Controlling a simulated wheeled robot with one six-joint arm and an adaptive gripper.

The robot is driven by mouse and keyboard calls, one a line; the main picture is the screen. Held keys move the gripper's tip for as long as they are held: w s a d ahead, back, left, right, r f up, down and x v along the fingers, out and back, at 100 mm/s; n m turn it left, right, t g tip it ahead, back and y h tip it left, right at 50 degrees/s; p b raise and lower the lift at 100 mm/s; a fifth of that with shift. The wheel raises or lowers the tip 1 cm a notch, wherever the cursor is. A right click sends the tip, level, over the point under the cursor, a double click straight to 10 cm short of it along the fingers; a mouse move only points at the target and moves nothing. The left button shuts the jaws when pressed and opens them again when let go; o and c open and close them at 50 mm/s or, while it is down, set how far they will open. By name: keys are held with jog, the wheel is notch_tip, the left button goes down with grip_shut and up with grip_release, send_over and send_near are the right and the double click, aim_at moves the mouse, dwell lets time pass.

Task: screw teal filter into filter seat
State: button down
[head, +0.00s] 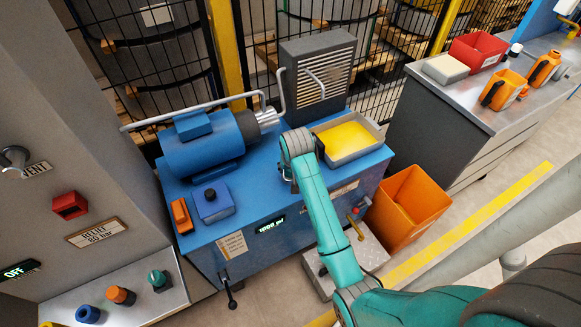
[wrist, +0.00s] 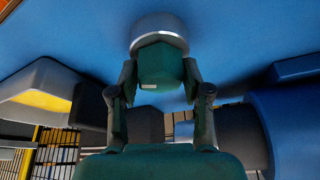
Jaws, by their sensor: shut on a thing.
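My gripper (wrist: 160,78) is shut on the teal filter (wrist: 160,60), with one finger on each side of its faceted body. A round silver-white part (wrist: 160,28) sits directly beyond the filter, against the blue top; it looks like the filter seat. The filter appears lined up with it and touching, but I cannot tell how deep it sits. In the head view my gripper (head: 287,173) is mostly behind my arm, low over the blue unit's top (head: 255,180). The filter and seat are hidden there.
A blue motor (head: 205,145) lies left of my gripper, and a grey tray with yellow content (head: 345,137) is close on the right. A grey finned cooler (head: 318,80) stands behind. An orange bin (head: 408,200) stands on the floor at right.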

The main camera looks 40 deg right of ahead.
jog(key=m+g, duration=0.1)
jog(key=m, duration=0.2)
jog(key=m+h, duration=0.1)
jog(key=m, duration=0.1)
jog(key=shift+m+g, duration=0.4)
jog(key=m+g, duration=0.1)
jog(key=m, duration=0.1)
jog(key=shift+m+h, duration=0.3)
jog(key=shift+h, duration=0.1)
jog(key=shift+c, duration=2.2)
grip_release()
jog(key=shift+r, duration=0.1)
jog(key=v, duration=0.7)
jog(key=shift+r, duration=0.15)
jog(key=shift+s+a, duration=0.1)
